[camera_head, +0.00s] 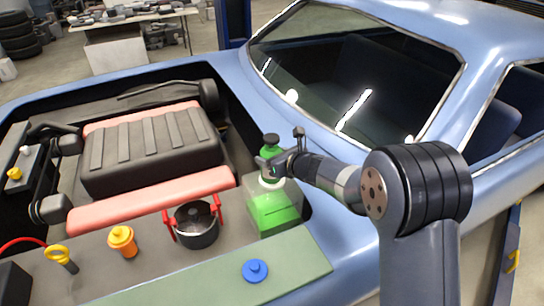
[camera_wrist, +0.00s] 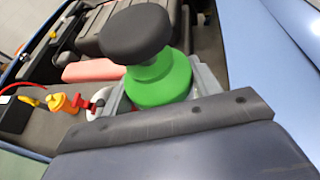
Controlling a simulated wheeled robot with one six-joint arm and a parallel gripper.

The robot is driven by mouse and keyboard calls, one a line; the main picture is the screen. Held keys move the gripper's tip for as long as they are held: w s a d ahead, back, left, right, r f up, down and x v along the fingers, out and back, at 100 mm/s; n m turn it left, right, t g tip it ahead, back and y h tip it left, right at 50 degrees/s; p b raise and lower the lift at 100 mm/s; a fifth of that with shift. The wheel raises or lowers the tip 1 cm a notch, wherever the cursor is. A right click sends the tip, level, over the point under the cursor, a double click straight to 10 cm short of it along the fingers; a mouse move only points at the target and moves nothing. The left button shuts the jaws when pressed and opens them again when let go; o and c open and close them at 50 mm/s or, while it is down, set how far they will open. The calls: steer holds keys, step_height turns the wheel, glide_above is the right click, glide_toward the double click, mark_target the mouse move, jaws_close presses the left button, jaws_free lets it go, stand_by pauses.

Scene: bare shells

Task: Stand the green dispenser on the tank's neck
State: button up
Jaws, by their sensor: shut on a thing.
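The green dispenser (camera_head: 270,152) with a black knob on top is upright between the fingers of my gripper (camera_head: 272,167), which is shut on it. In the wrist view the dispenser (camera_wrist: 165,82) fills the middle, with a grey finger on each side. The tank (camera_head: 272,212), pale above and bright green below, stands in the corner of the engine bay directly under my gripper. A whitish ring at the tank's neck (camera_head: 270,184) shows just below the fingers. The dispenser's bottom is hidden, so I cannot tell whether it touches the neck.
Left of the tank is a black pot-like cap with red handles (camera_head: 195,224). Further left are an orange cap (camera_head: 122,240) and a yellow-handled dipstick (camera_head: 60,257). A blue cap (camera_head: 255,270) sits on the green front panel (camera_head: 190,280). The windscreen (camera_head: 350,75) rises behind.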

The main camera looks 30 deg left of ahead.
steer(key=shift+f, duration=0.1)
steer(key=o, duration=1.3)
steer(key=b+v, duration=0.2)
steer(key=v, duration=1)
steer(key=shift+r+b, duration=0.25)
steer(key=shift+b, duration=0.05)
